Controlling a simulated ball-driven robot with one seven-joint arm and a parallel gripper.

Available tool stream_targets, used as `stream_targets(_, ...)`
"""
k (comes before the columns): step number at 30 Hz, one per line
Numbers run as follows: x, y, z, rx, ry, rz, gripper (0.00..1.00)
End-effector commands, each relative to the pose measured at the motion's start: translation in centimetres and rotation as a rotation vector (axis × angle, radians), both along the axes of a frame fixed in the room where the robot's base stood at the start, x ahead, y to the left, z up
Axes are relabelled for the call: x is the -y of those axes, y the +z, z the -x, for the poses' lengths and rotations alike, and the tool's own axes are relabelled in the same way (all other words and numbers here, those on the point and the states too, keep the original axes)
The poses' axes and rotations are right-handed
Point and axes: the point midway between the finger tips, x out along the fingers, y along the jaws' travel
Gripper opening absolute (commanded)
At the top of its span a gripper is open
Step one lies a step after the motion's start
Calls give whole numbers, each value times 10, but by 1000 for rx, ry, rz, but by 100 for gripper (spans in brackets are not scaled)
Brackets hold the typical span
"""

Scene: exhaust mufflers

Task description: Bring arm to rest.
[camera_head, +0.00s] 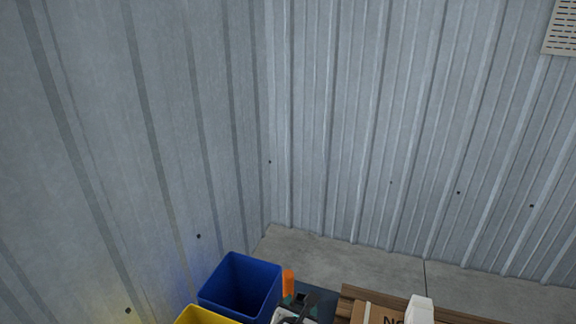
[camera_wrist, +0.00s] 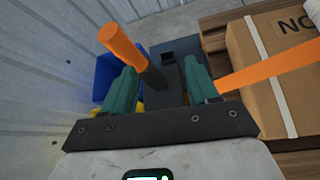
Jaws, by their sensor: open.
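My gripper (camera_wrist: 160,68) shows in the wrist view with its two green fingers spread apart. An orange-ended bar (camera_wrist: 122,45) with a dark shaft shows between and beyond the fingers; I cannot tell whether it touches them. A second orange bar (camera_wrist: 268,72) reaches to the right from behind the right finger. In the head view an orange upright piece (camera_head: 288,283) stands beside the blue bin, and I cannot make out my gripper clearly there.
A blue bin (camera_head: 240,285) and a yellow bin (camera_head: 203,316) stand by the left wall. A cardboard box (camera_wrist: 270,60) lies on a wooden pallet (camera_wrist: 215,40) to the right. Corrugated walls (camera_head: 420,120) meet in a corner; bare concrete floor (camera_head: 340,258) lies along the back wall.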

Motion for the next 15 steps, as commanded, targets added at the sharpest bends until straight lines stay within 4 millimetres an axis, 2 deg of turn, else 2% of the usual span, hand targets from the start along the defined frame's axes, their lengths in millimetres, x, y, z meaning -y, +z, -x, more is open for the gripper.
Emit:
stream_targets(1,25,-14,15,-20,-102,-101,59)
stream_targets(5,92,-45,65,-60,-449,-433,59)
stream_targets(6,112,-53,83,-66,-565,-535,59)
stream_targets(8,139,-65,113,-75,-745,-682,59)
stream_targets(11,178,-81,169,-74,-1057,-914,59)
stream_targets(12,192,-86,193,-69,-1188,-1001,59)
stream_targets(15,219,-91,253,-44,-1510,-1198,59)
